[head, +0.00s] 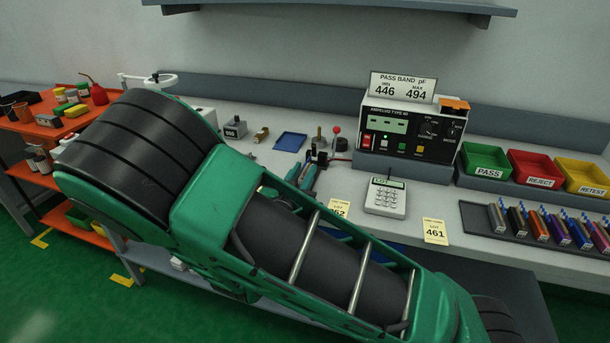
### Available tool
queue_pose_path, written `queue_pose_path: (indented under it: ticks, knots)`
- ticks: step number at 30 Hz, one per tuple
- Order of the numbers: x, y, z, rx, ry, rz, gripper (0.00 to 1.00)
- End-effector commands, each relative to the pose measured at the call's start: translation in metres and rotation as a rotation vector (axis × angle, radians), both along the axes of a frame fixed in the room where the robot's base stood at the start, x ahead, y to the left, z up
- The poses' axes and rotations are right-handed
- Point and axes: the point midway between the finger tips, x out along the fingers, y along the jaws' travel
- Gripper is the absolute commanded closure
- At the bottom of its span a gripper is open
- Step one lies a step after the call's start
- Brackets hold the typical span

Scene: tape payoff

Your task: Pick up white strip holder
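I cannot pick out a white strip holder for certain. A white ring-shaped piece on a stem (150,79) stands at the back left of the bench, partly hidden behind my green arm. A pale box (203,115) also shows just past my arm, mostly covered. My arm crosses the picture from lower right to upper left and hides much of the bench's left and front. My gripper does not show.
The grey bench (455,200) holds a meter (408,128), a calculator (385,197), a blue tray (290,141) and green (486,160), red (536,168) and yellow (584,174) bins. Coloured parts fill a dark tray at right. An orange cart (30,128) stands left. A shelf (340,7) hangs above.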

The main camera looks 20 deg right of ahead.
Motion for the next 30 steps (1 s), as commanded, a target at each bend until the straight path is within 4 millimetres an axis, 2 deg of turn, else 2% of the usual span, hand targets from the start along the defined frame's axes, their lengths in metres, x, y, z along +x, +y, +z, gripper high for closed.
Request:
queue_pose_path:
  ticks: [9, 17, 18, 21, 30]
  knots:
    - [0.037, -0.02, -0.001, 0.001, -0.002, -0.003, 0.75]
    - [0.042, -0.022, -0.001, 0.001, -0.001, 0.0, 0.75]
    - [0.042, -0.023, -0.001, 0.001, -0.001, 0.0, 0.77]
    - [0.042, -0.022, -0.001, 0.001, -0.001, 0.0, 1.0]
    - [0.041, -0.022, 0.0, 0.0, -0.001, 0.0, 1.0]
